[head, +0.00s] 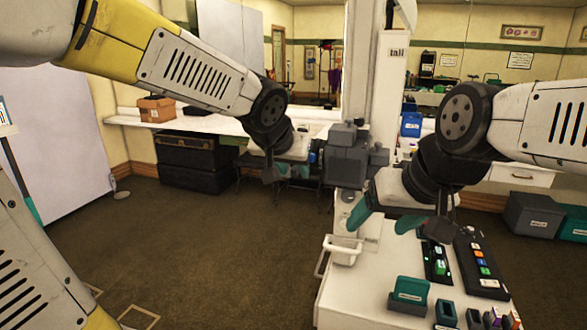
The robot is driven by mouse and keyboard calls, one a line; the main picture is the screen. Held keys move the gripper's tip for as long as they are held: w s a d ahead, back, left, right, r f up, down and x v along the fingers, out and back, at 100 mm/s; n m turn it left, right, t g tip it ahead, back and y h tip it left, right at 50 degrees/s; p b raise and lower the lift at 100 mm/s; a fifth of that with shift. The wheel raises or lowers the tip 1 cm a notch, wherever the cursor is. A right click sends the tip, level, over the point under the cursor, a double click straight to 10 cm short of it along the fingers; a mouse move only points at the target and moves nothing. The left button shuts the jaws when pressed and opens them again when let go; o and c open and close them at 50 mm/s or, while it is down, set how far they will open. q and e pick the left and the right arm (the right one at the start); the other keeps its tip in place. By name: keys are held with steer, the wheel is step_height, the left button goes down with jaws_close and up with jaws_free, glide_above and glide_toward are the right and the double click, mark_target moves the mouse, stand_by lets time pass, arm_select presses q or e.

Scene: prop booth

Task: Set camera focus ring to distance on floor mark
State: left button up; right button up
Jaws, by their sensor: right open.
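A grey boxy device (348,158) with knobs on its sides, which looks like the camera, stands against a white column at the centre. I cannot make out a focus ring or its scale. Tan outlined squares on the carpet, possibly floor marks (139,317), lie at the lower left; any writing on them is unreadable. My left gripper (285,174) hangs just left of the grey device, apart from it as far as I can tell; its jaw gap is unclear. My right gripper (388,216) is open and empty, its teal-tipped fingers spread above the white cart, in front of the device.
The white cart (352,294) carries two dark button panels (480,262) (436,262), a teal holder (409,292) and small items at its front edge. A white bin (342,249) hangs on its left side. A long counter (200,121) lines the back. Carpet at left is mostly clear.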

arm_select(q)
steer(key=v, duration=0.7)
steer(key=shift+s+r, duration=0.3)
steer(key=shift+a, duration=0.1)
steer(key=s+a+f+n+g, duration=0.2)
steer(key=s+a+f+n, duration=0.1)
steer(key=s+a+f, duration=0.5)
steer(key=s+a, duration=0.3)
steer(key=shift+s+a+f+y, duration=0.15)
steer(key=shift+s+a+y, duration=0.1)
steer(key=shift+a+y, duration=0.05)
stand_by(0.9)
